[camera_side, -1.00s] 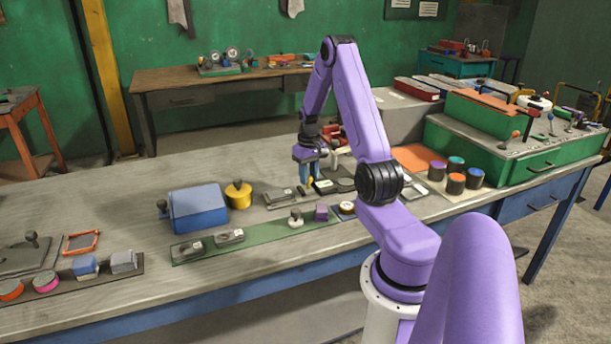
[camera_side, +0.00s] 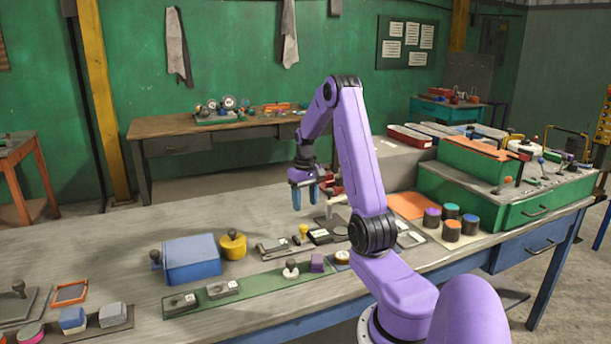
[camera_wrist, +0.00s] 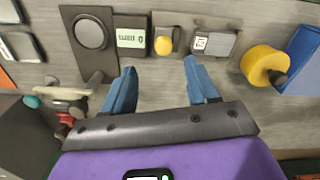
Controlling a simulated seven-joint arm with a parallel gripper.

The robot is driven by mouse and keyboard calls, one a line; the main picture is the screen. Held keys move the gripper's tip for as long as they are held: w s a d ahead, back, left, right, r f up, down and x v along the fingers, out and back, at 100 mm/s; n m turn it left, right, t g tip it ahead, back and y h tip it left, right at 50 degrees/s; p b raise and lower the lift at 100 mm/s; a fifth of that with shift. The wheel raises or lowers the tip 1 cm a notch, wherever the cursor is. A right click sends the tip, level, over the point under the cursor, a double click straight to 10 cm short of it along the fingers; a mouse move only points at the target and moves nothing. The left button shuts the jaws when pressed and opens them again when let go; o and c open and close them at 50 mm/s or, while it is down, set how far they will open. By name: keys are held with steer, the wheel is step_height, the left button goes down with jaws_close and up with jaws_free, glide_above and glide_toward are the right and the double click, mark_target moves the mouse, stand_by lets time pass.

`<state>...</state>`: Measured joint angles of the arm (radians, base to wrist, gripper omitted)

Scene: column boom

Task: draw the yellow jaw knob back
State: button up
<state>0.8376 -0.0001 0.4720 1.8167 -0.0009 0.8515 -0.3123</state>
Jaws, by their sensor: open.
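The yellow jaw knob (camera_side: 304,229) stands on a small dark fixture on the bench, between labelled grey and dark blocks. In the wrist view the yellow knob (camera_wrist: 163,45) shows from above, on a dark slotted piece between two blocks with white labels. My gripper (camera_side: 306,204) hangs above and behind the knob in the side view, its blue fingers pointing down. The wrist view shows my gripper (camera_wrist: 160,68) open, with nothing between the fingers. The knob lies beyond the fingertips, roughly centred between them, and is not touched.
A yellow round pot (camera_side: 233,246) and a blue box (camera_side: 192,258) stand left of the fixture. A green strip (camera_side: 250,283) with small parts lies in front. Several dark cups (camera_side: 452,231) and a green drawer unit (camera_side: 525,208) stand right.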

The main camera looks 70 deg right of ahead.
step_height(320, 180, up, 9)
stand_by(0.3)
stand_by(0.4)
